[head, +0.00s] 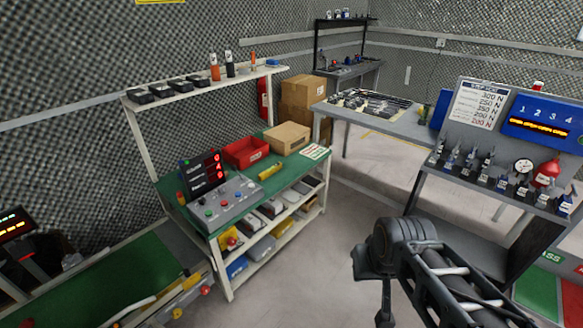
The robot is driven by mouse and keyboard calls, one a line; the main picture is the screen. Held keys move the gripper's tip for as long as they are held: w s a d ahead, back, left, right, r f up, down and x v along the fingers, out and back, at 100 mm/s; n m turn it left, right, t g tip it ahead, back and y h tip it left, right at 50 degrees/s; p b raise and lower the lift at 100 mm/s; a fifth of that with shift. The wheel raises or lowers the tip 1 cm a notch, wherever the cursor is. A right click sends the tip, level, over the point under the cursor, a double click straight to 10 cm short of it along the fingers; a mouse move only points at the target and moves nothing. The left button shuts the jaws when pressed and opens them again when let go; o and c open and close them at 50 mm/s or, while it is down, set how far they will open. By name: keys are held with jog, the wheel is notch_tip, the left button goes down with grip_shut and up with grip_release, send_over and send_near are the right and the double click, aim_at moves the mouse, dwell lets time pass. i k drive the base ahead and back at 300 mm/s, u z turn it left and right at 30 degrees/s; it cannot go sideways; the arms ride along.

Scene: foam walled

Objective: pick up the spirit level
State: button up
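A small yellow bar (271,172), which looks like the spirit level, lies on the green top of the workbench (262,187), right of the grey control box and in front of the cardboard box. It is small in the picture and its markings cannot be read. My arm reaches in from the lower right, over the floor. My gripper (384,314) seems to hang below the dark wrist joint, near the bottom edge, well to the right of the bench and apart from the yellow bar. Its fingers cannot be made out.
The control box (228,204) with lit red digits, a red bin (246,152) and a cardboard box (287,138) crowd the bench. A shelf (200,84) runs above its back. A tool stand (490,185) is on the right. Grey floor lies clear between.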

aim_at(264, 175)
jog(key=z, duration=0.55)
jog(key=i, duration=2.4)
jog(key=u, duration=1.3)
jog(key=i, duration=0.85)
jog(key=u, duration=0.9)
